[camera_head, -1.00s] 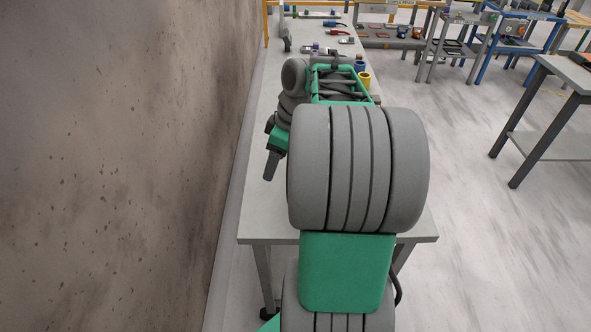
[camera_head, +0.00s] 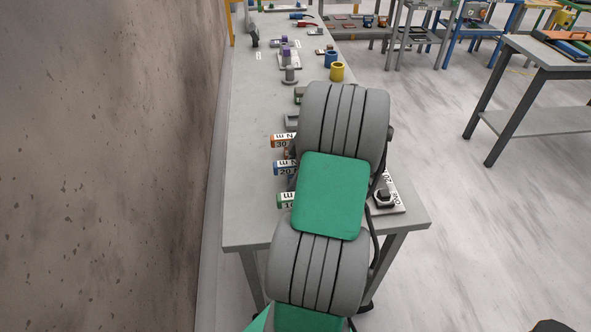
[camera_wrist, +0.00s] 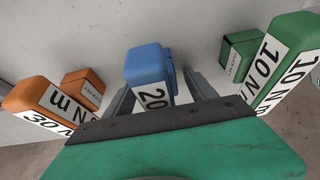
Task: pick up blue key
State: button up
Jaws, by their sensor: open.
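The blue key, a blue block with a white label reading 20, stands in the middle of the wrist view (camera_wrist: 147,62). In the head view its blue end (camera_head: 279,167) shows left of my arm, with the rest hidden behind the arm. My gripper (camera_wrist: 160,88) is open, with one finger on each side of the blue key. I cannot tell whether the fingers touch it. The head view hides my gripper behind my arm.
An orange 30 N m block (camera_wrist: 38,93) lies left of the blue key and a green 10 N m block (camera_wrist: 288,52) right of it. The grey table (camera_head: 250,130) has free room on its left. A yellow cup (camera_head: 337,71) and blue cup (camera_head: 331,59) stand farther back.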

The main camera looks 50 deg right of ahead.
grip_shut()
dwell(0.6)
dwell(0.3)
